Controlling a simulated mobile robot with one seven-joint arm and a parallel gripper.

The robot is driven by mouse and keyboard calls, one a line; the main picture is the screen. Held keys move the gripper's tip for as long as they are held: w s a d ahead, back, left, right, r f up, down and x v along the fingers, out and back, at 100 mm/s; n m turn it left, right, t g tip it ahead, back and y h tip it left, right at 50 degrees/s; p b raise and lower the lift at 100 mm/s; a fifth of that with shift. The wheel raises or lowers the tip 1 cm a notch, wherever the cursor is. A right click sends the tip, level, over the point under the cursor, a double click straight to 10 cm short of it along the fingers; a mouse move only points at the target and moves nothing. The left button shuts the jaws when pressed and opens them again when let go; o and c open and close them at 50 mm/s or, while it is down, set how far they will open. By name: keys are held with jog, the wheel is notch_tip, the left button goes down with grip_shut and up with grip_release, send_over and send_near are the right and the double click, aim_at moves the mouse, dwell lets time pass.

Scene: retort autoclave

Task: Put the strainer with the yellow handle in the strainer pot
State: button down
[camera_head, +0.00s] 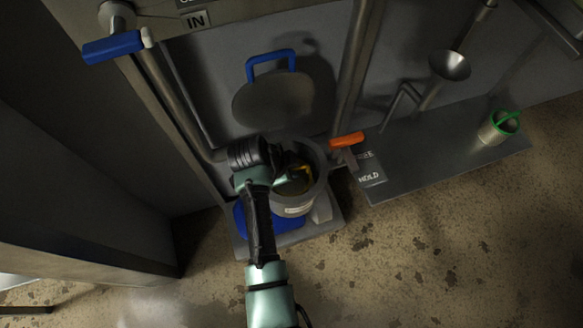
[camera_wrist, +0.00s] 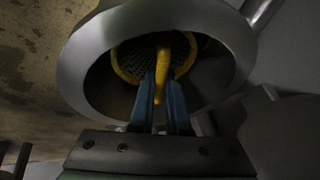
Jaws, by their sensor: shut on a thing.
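The strainer with the yellow handle (camera_wrist: 187,88) shows in the wrist view inside the round opening of the grey strainer pot (camera_wrist: 238,38). My gripper (camera_wrist: 160,88) is shut on the yellow handle, with its blue fingers reaching over the near rim. In the head view the pot (camera_head: 318,160) stands on a low base at the wall. A bit of the yellow strainer (camera_head: 303,174) shows within its rim beside my gripper (camera_head: 286,172). My wrist covers the left part of the pot. I cannot tell whether the strainer touches the pot's bottom.
A round lid with a blue handle (camera_head: 270,57) is against the wall behind the pot. An orange-handled lever (camera_head: 347,140) is close on its right. The floor in front is clear.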

jog(key=c, duration=1.3)
grip_release()
jog(key=shift+f, duration=0.1)
jog(key=shift+c, duration=0.2)
jog(key=o, duration=0.4)
jog(key=shift+o, duration=0.2)
jog(key=p+v, duration=0.4)
jog(key=v, duration=0.8)
